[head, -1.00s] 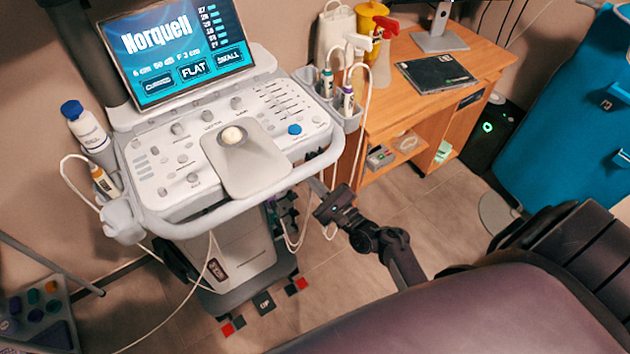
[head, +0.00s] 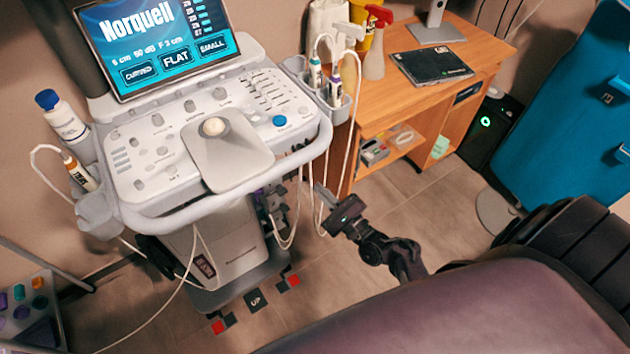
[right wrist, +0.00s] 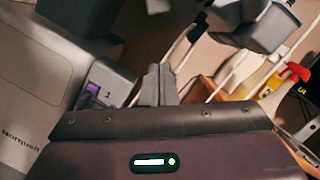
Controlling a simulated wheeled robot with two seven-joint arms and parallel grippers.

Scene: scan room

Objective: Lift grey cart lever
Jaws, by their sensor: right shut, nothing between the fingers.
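The light grey cart with a screen and control panel (head: 140,180) fills the left of the head view. Connectors and cables (head: 275,205) hang on its right side, below the rail. My right gripper (head: 322,194) is shut and empty, just right of these connectors and below the panel's right corner. In the right wrist view its fingers (right wrist: 159,84) are together. A grey block marked 1 with a purple part (right wrist: 105,84) sits left of the fingertips, beside the cart's body (right wrist: 35,85). I cannot tell which part is the lever. My left gripper is not in view.
White cables (head: 296,225) hang close to my right gripper. A wooden desk (head: 470,60) stands behind on the right. A dark padded couch (head: 450,315) fills the front right. Floor (head: 430,205) is open between desk and couch. A floor tile marked UP (head: 256,300) lies before the cart.

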